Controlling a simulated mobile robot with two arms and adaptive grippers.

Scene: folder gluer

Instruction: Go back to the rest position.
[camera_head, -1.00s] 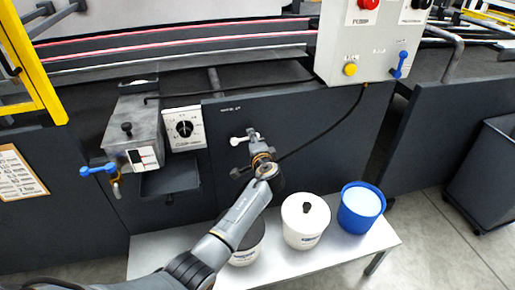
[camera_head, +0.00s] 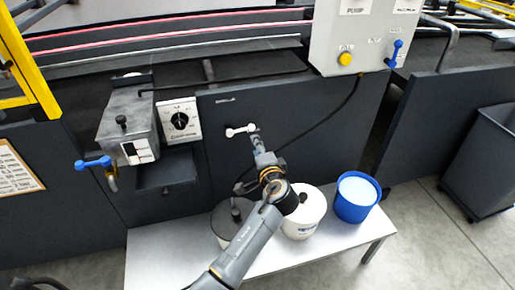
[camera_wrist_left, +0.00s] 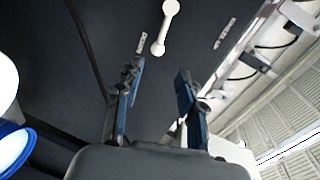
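My left gripper (camera_head: 247,162) is in front of the dark machine panel, just below and right of a small white handle (camera_head: 240,130). In the left wrist view, its two blue-dark fingers (camera_wrist_left: 158,95) stand apart with nothing between them. The white handle (camera_wrist_left: 165,28) shows ahead of the fingertips, apart from them. My right gripper is in neither view.
A bench (camera_head: 185,255) stands below with a dark-lidded pot (camera_head: 222,228), a white bucket (camera_head: 312,212) partly behind my arm, and a blue bucket (camera_head: 356,197). A glue unit with dial (camera_head: 180,120) is left; a control box (camera_head: 362,35) hangs upper right. A dark bin (camera_head: 485,165) stands right.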

